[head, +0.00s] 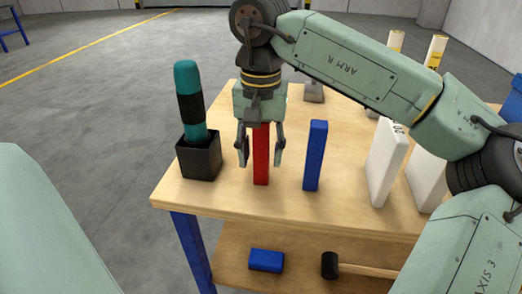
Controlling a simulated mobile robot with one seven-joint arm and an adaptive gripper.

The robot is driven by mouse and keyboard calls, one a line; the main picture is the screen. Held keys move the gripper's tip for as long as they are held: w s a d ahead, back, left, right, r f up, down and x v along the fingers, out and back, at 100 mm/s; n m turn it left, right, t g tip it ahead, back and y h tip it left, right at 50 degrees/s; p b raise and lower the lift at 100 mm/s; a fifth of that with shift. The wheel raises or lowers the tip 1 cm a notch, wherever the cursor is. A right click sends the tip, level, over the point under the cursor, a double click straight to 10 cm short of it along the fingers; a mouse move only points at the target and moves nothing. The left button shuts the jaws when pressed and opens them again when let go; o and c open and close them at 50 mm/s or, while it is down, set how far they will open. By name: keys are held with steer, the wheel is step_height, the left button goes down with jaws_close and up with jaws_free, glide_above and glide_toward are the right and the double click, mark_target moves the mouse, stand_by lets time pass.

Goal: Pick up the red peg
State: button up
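The red peg (261,160) stands upright on the wooden table, left of a blue peg (315,155). My gripper (260,158) points down over the red peg, with one finger to its left and one to its right. The fingers are apart, with a visible gap between the peg and the right finger. The top of the red peg is hidden by the gripper body or close under it.
A black holder (201,160) with a teal and black tool (188,90) stands to the left. White blocks (381,165) stand to the right. A blue box (266,260) and a hammer (332,266) lie on the lower shelf. Yellow-and-white cylinders (435,52) stand behind.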

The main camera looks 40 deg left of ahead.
jaws_close()
stand_by(0.3)
steer(key=shift+r, duration=0.1)
